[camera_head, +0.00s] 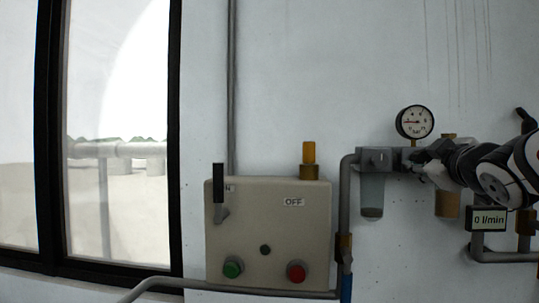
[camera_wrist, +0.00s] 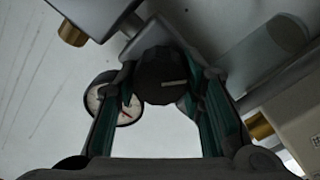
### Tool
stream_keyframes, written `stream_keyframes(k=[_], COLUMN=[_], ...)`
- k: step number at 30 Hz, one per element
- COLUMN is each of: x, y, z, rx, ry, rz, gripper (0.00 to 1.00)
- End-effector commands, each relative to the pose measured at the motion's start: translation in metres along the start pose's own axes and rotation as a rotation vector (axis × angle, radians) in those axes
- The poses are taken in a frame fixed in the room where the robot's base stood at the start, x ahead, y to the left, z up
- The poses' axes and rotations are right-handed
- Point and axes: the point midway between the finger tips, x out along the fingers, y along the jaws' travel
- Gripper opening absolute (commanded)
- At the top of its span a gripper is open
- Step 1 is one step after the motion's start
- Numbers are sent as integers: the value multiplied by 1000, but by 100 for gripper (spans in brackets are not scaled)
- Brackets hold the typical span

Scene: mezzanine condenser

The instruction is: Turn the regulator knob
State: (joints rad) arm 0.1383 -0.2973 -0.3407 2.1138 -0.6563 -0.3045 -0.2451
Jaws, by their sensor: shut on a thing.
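The regulator knob (camera_wrist: 162,72) is dark and round with a short pale mark on its face. It sits between the two green-lined fingers of my gripper (camera_wrist: 164,88) in the wrist view, and the fingers are shut on its sides. In the head view my gripper (camera_head: 424,157) reaches in from the right to the pipe unit on the wall and hides the knob. A round pressure gauge (camera_head: 415,122) stands just above; its red needle points left. In the wrist view the gauge (camera_wrist: 104,96) is partly behind the left finger.
A grey filter bowl (camera_head: 372,196) hangs left of my gripper, and a brass bowl (camera_head: 447,205) hangs below it. A display (camera_head: 489,219) reads 0 l/min. A beige control box (camera_head: 268,225) with a lever, green and red buttons and an OFF label is at lower left.

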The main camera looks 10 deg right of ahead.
Motion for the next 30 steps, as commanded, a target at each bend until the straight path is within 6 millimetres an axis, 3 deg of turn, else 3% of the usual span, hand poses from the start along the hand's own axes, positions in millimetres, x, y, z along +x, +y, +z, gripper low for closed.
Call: stream_keyframes(k=[15, 30], x=[0, 0], y=[-2, -2], z=[2, 2], rx=[367, 453], ry=[-6, -5], rz=[-6, -5], gripper=[8, 8])
